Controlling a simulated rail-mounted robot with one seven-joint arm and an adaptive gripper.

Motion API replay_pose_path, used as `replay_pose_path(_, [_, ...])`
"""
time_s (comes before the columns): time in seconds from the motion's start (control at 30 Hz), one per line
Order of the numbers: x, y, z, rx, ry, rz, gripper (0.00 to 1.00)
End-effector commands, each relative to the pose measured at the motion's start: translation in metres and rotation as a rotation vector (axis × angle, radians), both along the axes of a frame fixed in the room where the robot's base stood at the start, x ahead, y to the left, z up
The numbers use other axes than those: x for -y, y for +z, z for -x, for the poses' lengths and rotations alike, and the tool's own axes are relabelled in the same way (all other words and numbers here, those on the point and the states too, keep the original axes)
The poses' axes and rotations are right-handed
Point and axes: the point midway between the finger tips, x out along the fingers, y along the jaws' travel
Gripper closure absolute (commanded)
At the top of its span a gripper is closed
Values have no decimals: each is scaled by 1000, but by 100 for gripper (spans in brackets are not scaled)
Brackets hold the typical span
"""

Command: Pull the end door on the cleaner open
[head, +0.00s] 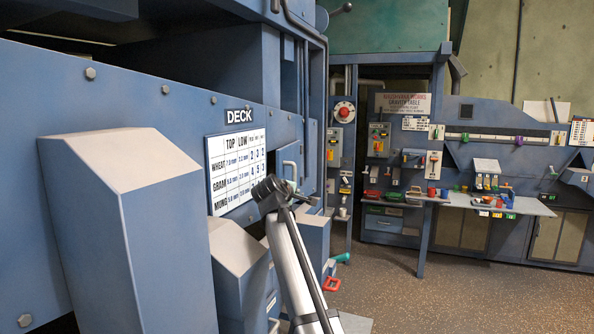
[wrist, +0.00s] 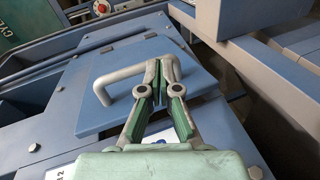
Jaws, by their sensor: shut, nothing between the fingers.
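The end door is a small blue panel (head: 289,156) on the end of the blue cleaner (head: 120,88) in the head view. In the wrist view the door (wrist: 105,117) fills the middle and carries a pale grey U-shaped handle (wrist: 105,92); the handle also shows in the head view (head: 292,167). My gripper (wrist: 163,64) is shut and empty, its green-padded fingers over the right end of the handle, hiding that part. I cannot tell whether the fingers touch the handle. In the head view my gripper (head: 270,190) is dark and small, just in front of the door.
A blue-grey sloped housing (head: 130,215) stands at the near left, with a smaller one (head: 238,250) beside my arm. A white DECK chart (head: 236,168) is on the cleaner's side. Benches with tools (head: 490,204) stand at the back right. The speckled floor (head: 440,300) is largely clear.

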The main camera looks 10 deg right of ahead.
Motion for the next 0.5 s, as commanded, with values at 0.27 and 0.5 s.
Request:
replay_pose_path(0.27, [-54,45,30,150,-26,244,100])
replay_pose_path(0.5, [-63,55,32,182,-29,292,100])
